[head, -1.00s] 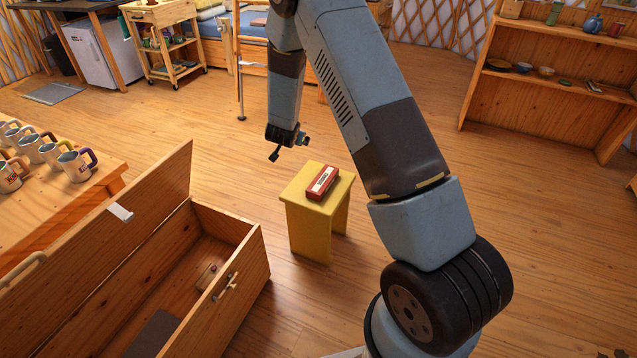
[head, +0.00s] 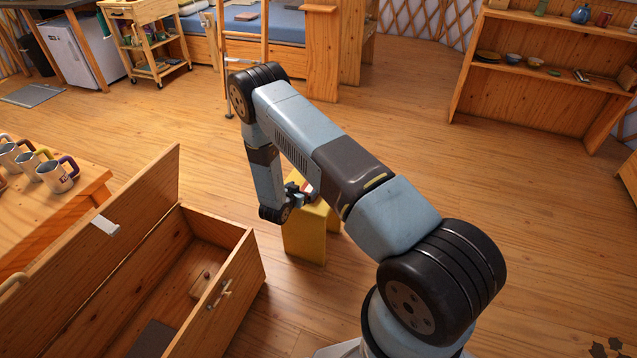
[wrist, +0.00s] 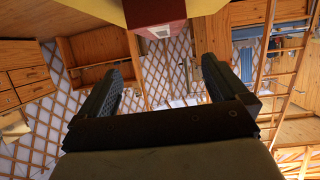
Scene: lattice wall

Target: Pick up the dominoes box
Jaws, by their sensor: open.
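The dominoes box is a red box with a pale label, lying on a small yellow stool (head: 303,238). In the head view only a bit of the box (head: 308,187) shows, the rest hidden by my arm and gripper. In the wrist view the red end of the box (wrist: 152,18) with a white label shows at the top edge, beyond the fingertips. My gripper (wrist: 168,72) is open, with nothing between its fingers. In the head view my gripper (head: 299,192) is low beside the box, at the stool's top left side.
An open wooden chest (head: 215,275) stands left of the stool, its lid raised. A table with several mugs (head: 57,174) is at far left. A shelf unit (head: 545,75) stands at the back right. The floor (head: 520,190) on the right is clear.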

